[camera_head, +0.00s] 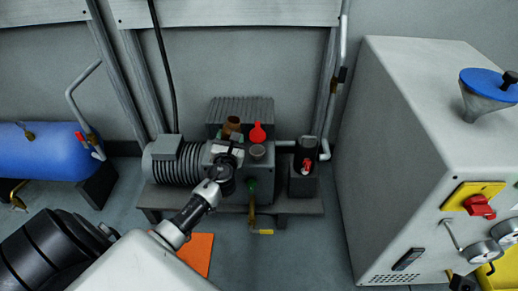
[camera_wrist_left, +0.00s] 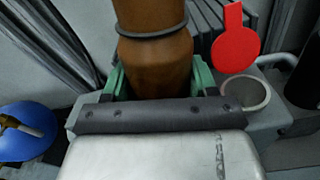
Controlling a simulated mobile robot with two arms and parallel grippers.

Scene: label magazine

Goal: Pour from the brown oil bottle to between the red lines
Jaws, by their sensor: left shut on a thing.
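The brown oil bottle (camera_wrist_left: 153,62) is between the green fingers of my left gripper (camera_wrist_left: 158,82) in the left wrist view, with a dark ring around it. The gripper is shut on it. In the head view the bottle (camera_head: 232,124) shows above my left gripper (camera_head: 230,145), over the grey pump (camera_head: 231,189). The round filler opening (camera_head: 257,151) is just right of the gripper, and it also shows in the left wrist view (camera_wrist_left: 245,95). A red round cap (camera_head: 257,132) stands behind the opening. I cannot make out the red lines or an oil level. My right gripper is not in view.
A ribbed motor (camera_head: 178,162) is left of the pump. A dark container (camera_head: 304,176) with a red part and pipes stands at its right. A large grey cabinet (camera_head: 395,150) is on the right. An orange sheet (camera_head: 197,252) lies on the floor. A blue tank (camera_head: 42,153) is at left.

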